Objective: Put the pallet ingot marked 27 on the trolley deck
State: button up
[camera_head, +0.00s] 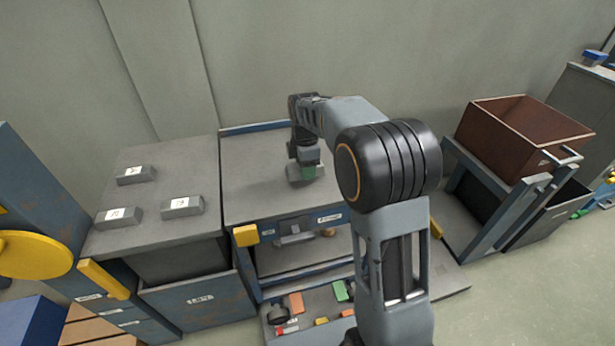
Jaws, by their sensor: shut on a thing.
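My gripper (305,166) is at the end of my arm, pointing down over the middle grey worktop (255,190). It is shut on a grey block (296,176) that looks like an ingot. The block is mostly hidden by the gripper, and no mark on it can be read. I cannot tell whether it touches the worktop. Three grey ingots with white labels lie on the left grey top: one at the back (136,175), one at front left (118,217) and one to the right (182,207). Their numbers are too small to read surely.
A rusty brown open bin (525,135) stands on a blue-grey frame at right. Yellow handles (103,279) stick out at the front. A yellow round part (30,255) is at far left. Floor is clear at right.

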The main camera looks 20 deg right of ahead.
aim_at(308, 183)
jog(key=shift+w+d+f, duration=0.15)
jog(key=shift+d+f, duration=0.05)
jog(key=shift+f, duration=0.05)
jog(key=shift+w+d+f+b, duration=0.1)
jog(key=shift+f+b, duration=0.15)
jog(key=shift+f, duration=0.65)
jog(key=shift+w+d+f+b, duration=0.1)
jog(key=shift+f+b, duration=0.1)
jog(key=shift+f, duration=0.7)
jog(key=shift+f, duration=0.1)
jog(key=o, duration=1.2)
jog(key=shift+s, duration=0.1)
